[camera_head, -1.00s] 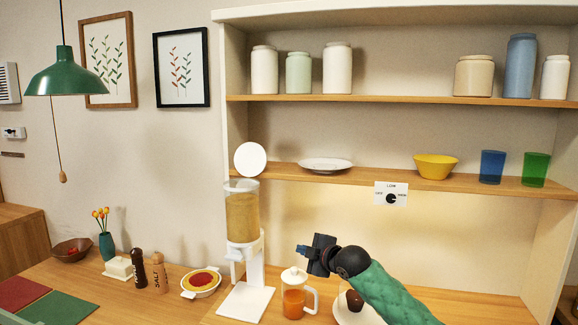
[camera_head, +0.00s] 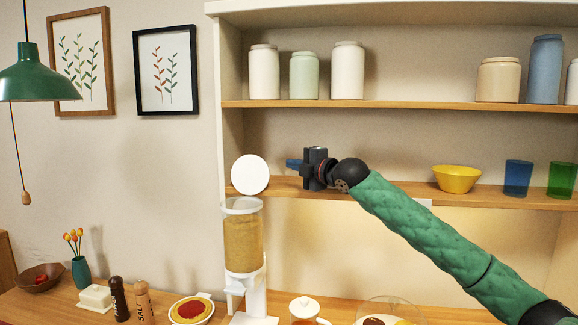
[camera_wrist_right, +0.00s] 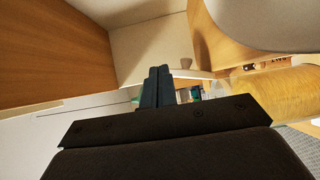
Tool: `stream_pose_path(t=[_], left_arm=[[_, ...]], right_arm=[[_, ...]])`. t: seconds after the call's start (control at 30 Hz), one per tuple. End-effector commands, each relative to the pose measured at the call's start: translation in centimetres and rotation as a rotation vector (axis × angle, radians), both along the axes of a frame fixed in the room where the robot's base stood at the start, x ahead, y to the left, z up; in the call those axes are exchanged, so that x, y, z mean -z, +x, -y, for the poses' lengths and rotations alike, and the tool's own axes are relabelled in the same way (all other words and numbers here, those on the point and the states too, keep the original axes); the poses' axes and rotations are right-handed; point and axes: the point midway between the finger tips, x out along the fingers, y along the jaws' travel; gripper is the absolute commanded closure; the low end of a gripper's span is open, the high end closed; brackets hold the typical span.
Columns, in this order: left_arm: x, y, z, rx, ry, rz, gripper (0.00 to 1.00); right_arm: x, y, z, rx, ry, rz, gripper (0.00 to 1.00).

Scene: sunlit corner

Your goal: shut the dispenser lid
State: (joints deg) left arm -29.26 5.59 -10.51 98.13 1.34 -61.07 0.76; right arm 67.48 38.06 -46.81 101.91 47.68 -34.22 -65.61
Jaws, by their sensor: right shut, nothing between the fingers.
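The dispenser (camera_head: 243,240) is a clear canister of grainy tan contents on a white stand, left of centre in the head view. Its round white lid (camera_head: 250,174) stands open, tipped up above the canister's rim. My right gripper (camera_head: 290,163) is shut and empty, pointing left, just right of the lid at about its height. A gap shows between them in the picture; depth is hard to tell. In the right wrist view the shut fingers (camera_wrist_right: 157,86) show dark, and a pale rounded surface at top right may be the lid. My left gripper is out of view.
The lower shelf (camera_head: 400,192) runs behind my right arm, with a yellow bowl (camera_head: 456,179), a blue cup (camera_head: 517,178) and a green cup (camera_head: 561,180). A lidded jug (camera_head: 304,309) and a pie dish (camera_head: 191,310) stand below.

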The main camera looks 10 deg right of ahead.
Motion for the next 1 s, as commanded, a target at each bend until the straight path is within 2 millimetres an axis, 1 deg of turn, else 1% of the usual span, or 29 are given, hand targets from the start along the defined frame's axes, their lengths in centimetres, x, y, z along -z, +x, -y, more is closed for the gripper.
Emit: stream_pose_path(t=[0.03, 0.07, 0.17, 0.27, 0.5, 1.0], left_arm=[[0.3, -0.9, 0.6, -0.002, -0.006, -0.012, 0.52], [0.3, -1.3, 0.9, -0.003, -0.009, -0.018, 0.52], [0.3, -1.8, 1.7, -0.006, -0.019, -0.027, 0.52], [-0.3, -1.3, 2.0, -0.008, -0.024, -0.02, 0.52], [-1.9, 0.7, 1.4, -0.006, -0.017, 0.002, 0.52], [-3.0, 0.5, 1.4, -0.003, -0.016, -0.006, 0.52]], right_arm=[[0.1, 0.2, -0.3, -0.001, 0.001, -0.001, 1.0], [0.1, 0.3, -0.4, -0.001, 0.001, -0.001, 1.0], [0.1, 0.8, -1.0, -0.001, 0.002, -0.001, 1.0], [0.1, 1.4, -1.5, -0.001, 0.002, -0.001, 1.0], [0.1, 2.8, -2.8, 0.0, 0.001, -0.001, 1.0], [0.1, 5.5, -5.6, -0.001, 0.001, -0.001, 1.0]])
